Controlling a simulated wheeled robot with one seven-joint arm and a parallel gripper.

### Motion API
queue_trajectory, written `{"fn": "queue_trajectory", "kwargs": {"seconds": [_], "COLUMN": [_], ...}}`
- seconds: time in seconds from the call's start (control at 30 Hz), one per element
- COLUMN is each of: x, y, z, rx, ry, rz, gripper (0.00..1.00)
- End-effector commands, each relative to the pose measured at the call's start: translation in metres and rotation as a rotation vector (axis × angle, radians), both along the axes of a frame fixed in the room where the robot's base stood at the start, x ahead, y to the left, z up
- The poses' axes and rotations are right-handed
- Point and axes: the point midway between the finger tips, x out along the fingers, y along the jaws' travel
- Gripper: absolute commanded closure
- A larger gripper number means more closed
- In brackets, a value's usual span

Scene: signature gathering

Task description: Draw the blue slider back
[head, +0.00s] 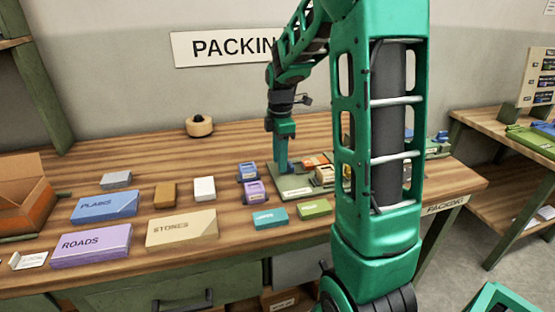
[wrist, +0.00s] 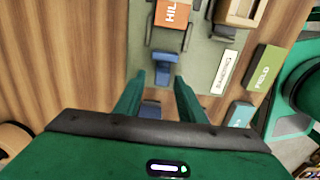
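In the wrist view a blue piece (wrist: 165,67), which looks like the blue slider, sits on the grey-green board (wrist: 200,55), just below an orange block marked HIL (wrist: 172,13). My gripper (wrist: 160,80) is open, its two green fingers apart, with the blue piece lying between and just beyond the fingertips. I cannot tell whether they touch it. A second small blue part (wrist: 150,108) shows between the fingers nearer the palm. In the head view my gripper (head: 282,168) points down at the left part of the board (head: 293,185); the slider is not clear there.
Blue (head: 247,171) and purple (head: 253,192) small blocks stand left of the board. Teal (head: 270,218) and green (head: 314,208) blocks lie in front. PLAINS (head: 105,207), ROADS (head: 90,245) and STONES (head: 182,229) boxes lie further left. A tape roll (head: 199,126) is at the back.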

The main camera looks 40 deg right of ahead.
Motion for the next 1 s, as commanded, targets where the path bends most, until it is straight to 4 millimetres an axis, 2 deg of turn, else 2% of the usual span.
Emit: {"fn": "queue_trajectory", "kwargs": {"seconds": [0.17,0.27,0.7,0.83,1.0], "x": [-0.001,0.000,0.001,0.002,0.001], "y": [-0.001,-0.001,0.000,0.000,0.000], "z": [0.003,0.012,0.088,0.101,0.107], "rx": [0.000,0.000,-0.001,0.000,0.000], "ry": [0.001,-0.001,-0.002,-0.001,0.001], "rz": [-0.002,-0.002,0.000,0.000,0.000], "gripper": [0.64,0.64,0.64,0.64,0.64]}}
